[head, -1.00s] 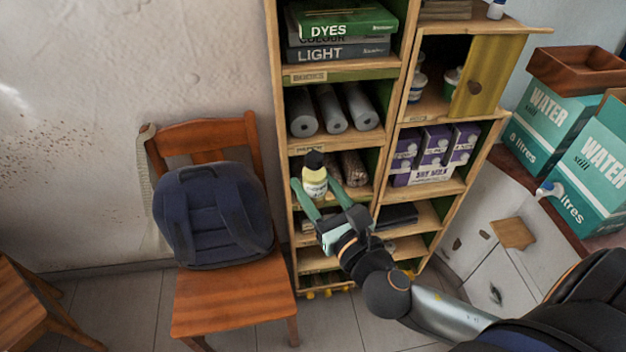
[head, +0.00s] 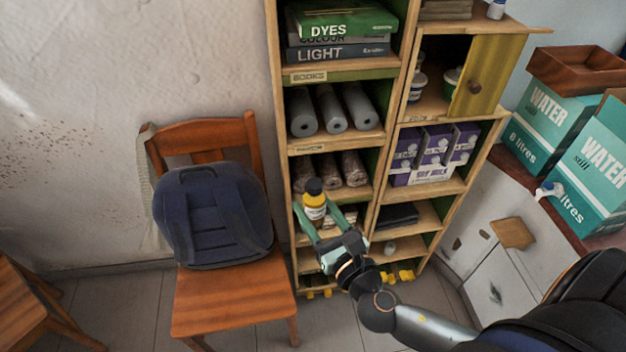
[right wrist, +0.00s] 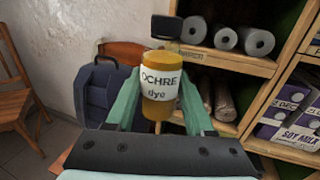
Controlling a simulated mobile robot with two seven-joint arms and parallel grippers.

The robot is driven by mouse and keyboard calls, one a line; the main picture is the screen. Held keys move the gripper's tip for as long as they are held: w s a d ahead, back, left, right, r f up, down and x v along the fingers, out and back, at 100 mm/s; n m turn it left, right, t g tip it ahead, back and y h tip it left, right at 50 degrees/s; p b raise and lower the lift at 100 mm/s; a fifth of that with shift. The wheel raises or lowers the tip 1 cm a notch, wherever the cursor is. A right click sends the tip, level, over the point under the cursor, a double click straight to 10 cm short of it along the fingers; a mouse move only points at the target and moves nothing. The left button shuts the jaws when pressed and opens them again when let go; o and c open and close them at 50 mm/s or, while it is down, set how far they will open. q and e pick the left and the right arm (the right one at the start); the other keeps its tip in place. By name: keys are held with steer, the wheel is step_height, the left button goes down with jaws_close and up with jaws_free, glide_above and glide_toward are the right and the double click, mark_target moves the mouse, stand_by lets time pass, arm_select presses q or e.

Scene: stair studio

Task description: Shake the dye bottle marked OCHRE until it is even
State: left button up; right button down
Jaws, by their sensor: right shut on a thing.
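The dye bottle (head: 315,205) is a small bottle with a black cap and a white label. The gripper hides part of the bottle's lower end in the head view. My left gripper is not in view.
The wooden shelf unit (head: 340,74) close behind holds books, grey rolls and brown rolls. A chair (head: 232,303) with a blue backpack (head: 215,215) stands to the left. Water boxes (head: 553,125) stand on the right. Floor shows between chair and shelf.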

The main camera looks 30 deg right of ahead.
mark_target(314, 184)
step_height(314, 184, down, 3)
steer(key=shift+f, duration=0.15)
step_height(314, 184, up, 10)
steer(key=shift+r, duration=0.2)
steer(key=shift+f, duration=5.2)
step_height(314, 184, up, 10)
steer(key=shift+r, duration=0.15)
